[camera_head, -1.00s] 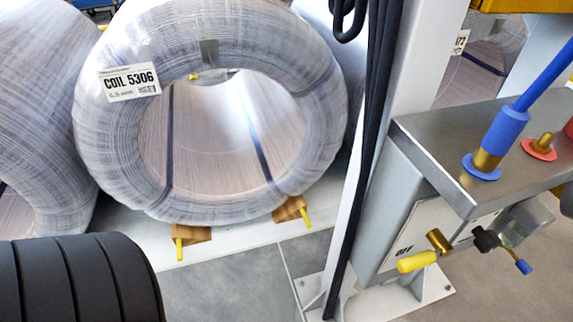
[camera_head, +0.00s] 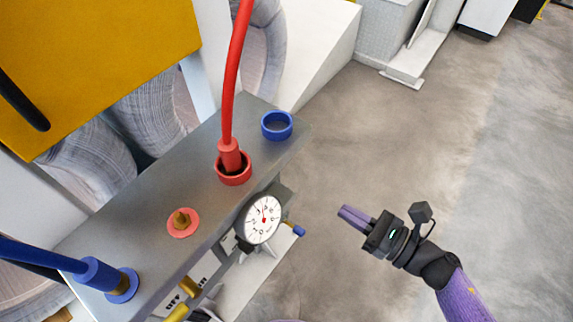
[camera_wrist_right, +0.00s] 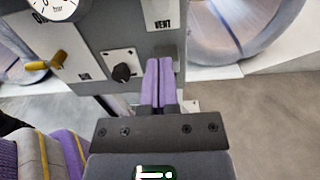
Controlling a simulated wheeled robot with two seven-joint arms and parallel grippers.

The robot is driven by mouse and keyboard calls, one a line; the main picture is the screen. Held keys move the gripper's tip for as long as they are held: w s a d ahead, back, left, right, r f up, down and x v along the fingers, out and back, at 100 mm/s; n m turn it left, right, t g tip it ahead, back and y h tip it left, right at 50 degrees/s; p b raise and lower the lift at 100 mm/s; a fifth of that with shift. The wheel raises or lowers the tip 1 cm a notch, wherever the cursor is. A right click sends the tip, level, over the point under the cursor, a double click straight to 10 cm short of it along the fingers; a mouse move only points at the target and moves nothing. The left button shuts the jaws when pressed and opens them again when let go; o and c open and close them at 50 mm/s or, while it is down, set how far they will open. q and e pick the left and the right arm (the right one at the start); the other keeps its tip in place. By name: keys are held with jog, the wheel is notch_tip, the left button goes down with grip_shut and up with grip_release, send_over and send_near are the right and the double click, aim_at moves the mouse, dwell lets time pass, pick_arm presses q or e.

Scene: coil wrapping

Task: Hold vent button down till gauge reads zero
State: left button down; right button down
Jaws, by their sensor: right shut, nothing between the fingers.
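The round white pressure gauge (camera_head: 263,220) is on the front of the grey metal cabinet (camera_head: 160,190) in the head view. Its face has a red centre, and the reading is too small to tell. It also shows, cut off, at the top left of the right wrist view (camera_wrist_right: 52,6). The vent button itself cannot be made out; my fingers cover the area below the label. My right gripper (camera_head: 345,212) is shut and empty, in clear space right of the gauge. My left gripper is out of view.
A red hose (camera_head: 232,85) and a blue hose (camera_head: 45,258) plug into the cabinet top, beside an empty blue ring (camera_head: 277,125). A yellow lever (camera_wrist_right: 45,68) and a black knob (camera_wrist_right: 122,72) stick out from the panel. Open floor (camera_head: 420,130) lies right.

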jog(key=b+x, duration=0.1)
jog(key=x, duration=1.3)
jog(key=shift+b, duration=0.3)
jog(key=shift+w+a+f+b, duration=0.15)
jog(key=shift+w+a+b, duration=0.25)
jog(key=shift+a+b, duration=0.1)
jog(key=shift+w+a, duration=0.15)
jog(key=shift+a, duration=0.05)
jog(key=shift+d+r, duration=0.1)
jog(key=shift+r, duration=0.25)
jog(key=shift+w+a+r, duration=0.1)
jog(key=shift+a, duration=0.2)
dwell(2.1)
